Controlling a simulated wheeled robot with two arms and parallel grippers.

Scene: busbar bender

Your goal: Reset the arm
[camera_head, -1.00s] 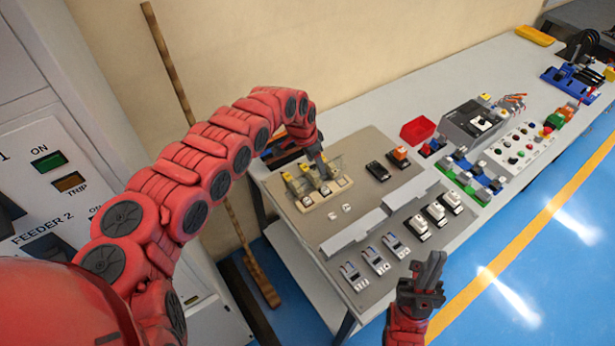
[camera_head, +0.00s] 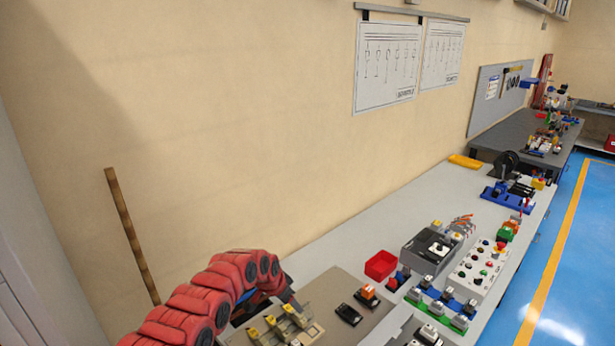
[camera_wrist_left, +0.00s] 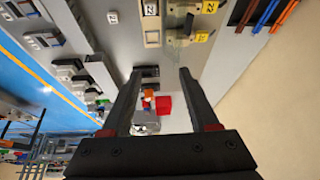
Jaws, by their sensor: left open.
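My red left arm (camera_head: 215,295) comes in at the bottom left of the head view and bends over the near end of the bench. Its gripper is hidden there. In the left wrist view my left gripper (camera_wrist_left: 160,75) is open, with two dark fingers apart and nothing held between them. Beyond the fingers are the grey board, a black module (camera_wrist_left: 147,72) and the red bin (camera_wrist_left: 164,104). The holder with yellow-tagged pieces (camera_head: 283,329) sits at the bottom edge of the head view. My right gripper is out of view.
The long bench (camera_head: 350,235) carries the red bin (camera_head: 380,265), a grey device box (camera_head: 430,250), a white button panel (camera_head: 480,268) and a blue tool (camera_head: 505,198). A wooden pole (camera_head: 132,235) leans by the wall. Blue floor (camera_head: 580,290) lies open at right.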

